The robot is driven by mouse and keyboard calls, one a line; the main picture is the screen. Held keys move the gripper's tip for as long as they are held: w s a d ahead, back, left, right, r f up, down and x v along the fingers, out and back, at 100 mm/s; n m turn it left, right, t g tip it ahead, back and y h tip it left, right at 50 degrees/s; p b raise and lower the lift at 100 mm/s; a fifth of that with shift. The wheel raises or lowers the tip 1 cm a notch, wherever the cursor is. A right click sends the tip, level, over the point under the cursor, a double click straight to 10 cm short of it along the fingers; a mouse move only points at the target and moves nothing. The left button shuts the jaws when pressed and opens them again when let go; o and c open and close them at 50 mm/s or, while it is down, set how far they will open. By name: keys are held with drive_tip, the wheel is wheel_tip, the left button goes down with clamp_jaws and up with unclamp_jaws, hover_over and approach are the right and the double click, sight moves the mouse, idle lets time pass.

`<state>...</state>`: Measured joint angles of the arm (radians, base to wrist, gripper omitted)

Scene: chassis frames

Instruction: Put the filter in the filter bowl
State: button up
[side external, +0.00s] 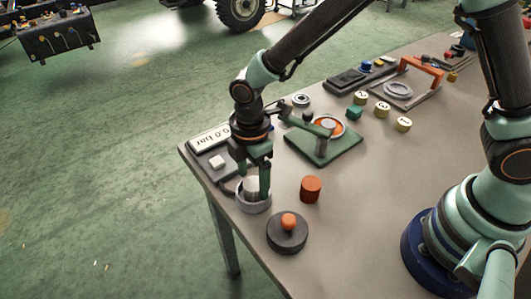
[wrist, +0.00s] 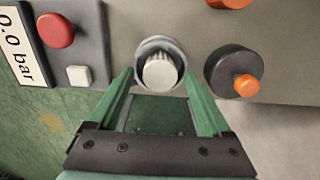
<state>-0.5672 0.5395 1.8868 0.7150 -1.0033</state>
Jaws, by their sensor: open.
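The filter, a whitish ribbed cylinder (side external: 251,184), stands in the round grey filter bowl (side external: 254,206) near the table's left edge. In the wrist view the filter (wrist: 160,71) is inside the ring of the bowl (wrist: 157,43), with its top facing the camera and looking slightly tilted. My gripper (side external: 253,180) is open, with its green fingers on either side of the filter. In the wrist view the fingers (wrist: 159,76) are spread, with a gap between each finger and the filter. The bottom of the bowl is hidden.
A black disc with an orange knob (side external: 287,231) and an orange-red cylinder (side external: 310,189) stand close to the bowl. A pressure display reading 0.0 bar (side external: 209,138) lies behind it. A green plate (side external: 340,150) holds a lever fixture. The front table area is clear.

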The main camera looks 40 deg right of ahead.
sight(253, 183)
wheel_tip(253, 183, up, 11)
drive_tip(key=s+d+r+m+t, duration=0.2)
drive_tip(key=s+d+r+m, duration=0.1)
drive_tip(key=d+m, duration=0.6)
drive_tip(key=s+d+r+m+t, duration=0.3)
drive_tip(key=d+r+m, duration=0.3)
drive_tip(key=d+m, duration=0.3)
drive_tip(key=d, duration=0.4)
drive_tip(key=shift+r+t, duration=0.15)
drive_tip(key=shift+t, duration=0.15)
